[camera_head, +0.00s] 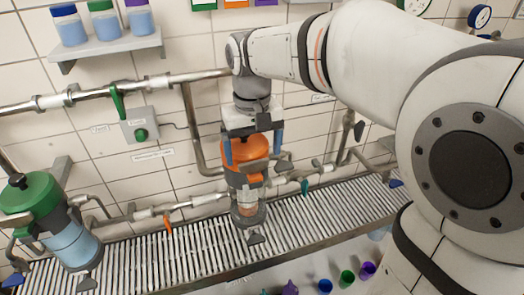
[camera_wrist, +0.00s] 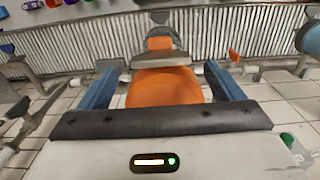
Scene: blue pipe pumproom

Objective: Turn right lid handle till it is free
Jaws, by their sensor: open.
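The right vessel has an orange lid (camera_head: 246,150) and a clear lower body (camera_head: 247,215), and stands at the metal grating. My gripper (camera_head: 253,155) points down over this lid, its blue fingers on either side of it. In the wrist view the orange lid (camera_wrist: 165,88) shows between the two spread fingers of my gripper (camera_wrist: 162,80). The fingers are open; whether they touch the lid I cannot tell. A grey bar (camera_wrist: 158,61) crosses the far side of the lid. The top of the lid is partly hidden by my gripper, and I cannot clearly make out the handle.
A green-lidded vessel (camera_head: 32,200) stands at the left. Pipes with an orange valve lever (camera_head: 167,223) and a teal one (camera_head: 304,187) run beside the right vessel. A shelf (camera_head: 108,48) with jars and a green-button box (camera_head: 140,126) are on the wall. Coloured cups (camera_head: 346,279) sit in front.

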